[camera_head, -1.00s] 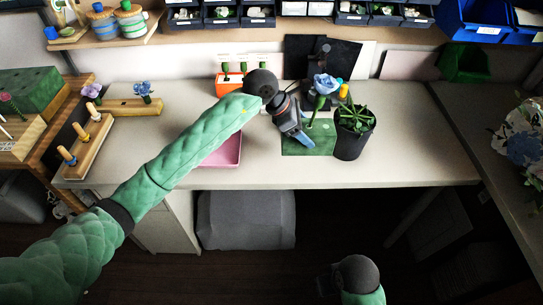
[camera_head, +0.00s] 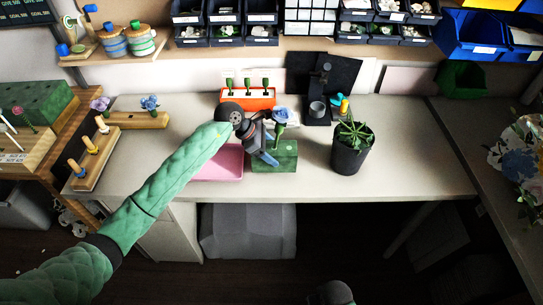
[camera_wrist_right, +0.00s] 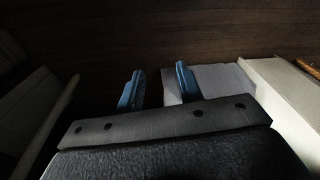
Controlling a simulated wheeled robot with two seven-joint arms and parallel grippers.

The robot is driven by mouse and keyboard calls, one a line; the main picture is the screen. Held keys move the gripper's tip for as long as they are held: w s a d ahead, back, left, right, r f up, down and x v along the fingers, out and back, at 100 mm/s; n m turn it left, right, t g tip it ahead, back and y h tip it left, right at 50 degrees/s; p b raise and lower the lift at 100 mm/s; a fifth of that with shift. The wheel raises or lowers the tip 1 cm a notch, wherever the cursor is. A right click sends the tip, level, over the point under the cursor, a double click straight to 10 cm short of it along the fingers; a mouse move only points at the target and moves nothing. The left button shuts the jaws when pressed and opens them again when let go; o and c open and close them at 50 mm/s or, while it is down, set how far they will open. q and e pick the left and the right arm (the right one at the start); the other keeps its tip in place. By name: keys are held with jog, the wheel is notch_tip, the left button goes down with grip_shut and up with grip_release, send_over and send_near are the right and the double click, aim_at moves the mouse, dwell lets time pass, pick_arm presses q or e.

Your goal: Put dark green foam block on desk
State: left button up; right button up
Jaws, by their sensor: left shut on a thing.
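The dark green foam block (camera_head: 286,163) is at the desk's middle, with a blue flower (camera_head: 281,115) rising from it or just behind it. My left gripper (camera_head: 269,156) comes from above left and is shut on the block at its left part. The block's left side is partly hidden by the fingers; I cannot tell whether its underside touches the desk (camera_head: 410,160). My right gripper (camera_wrist_right: 158,88) is open and empty in the right wrist view, low in front of the desk; only its dark top shows in the head view.
A black pot with a plant (camera_head: 350,155) stands right of the block. A pink tray (camera_head: 222,165) lies to its left, an orange rack (camera_head: 247,100) behind. A dark stand (camera_head: 318,108) is at the back. The desk's right part is clear.

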pick_arm(q)
notch_tip(320, 180, down, 4)
jog(key=shift+r+p, duration=0.15)
jog(key=shift+p, duration=0.65)
pick_arm(e)
notch_tip(320, 180, down, 7)
jog(key=s, duration=0.1)
jog(key=shift+d, duration=0.4)
jog(key=shift+r, duration=0.3)
pick_arm(q)
jog(key=o, duration=0.9)
jog(key=shift+o, duration=0.2)
pick_arm(e)
jog(key=shift+w+a+r, duration=0.1)
jog(key=shift+a+r, duration=0.05)
jog(key=shift+r, duration=0.1)
jog(key=shift+f, duration=0.15)
pick_arm(q)
jog(key=shift+a+r, duration=0.15)
jog(key=shift+a, duration=0.1)
jog(key=b+v, duration=0.3)
jog(key=v, duration=0.8)
jog(key=shift+r+b, duration=0.3)
pick_arm(e)
notch_tip(320, 180, up, 14)
jog(key=shift+w+a, duration=0.4)
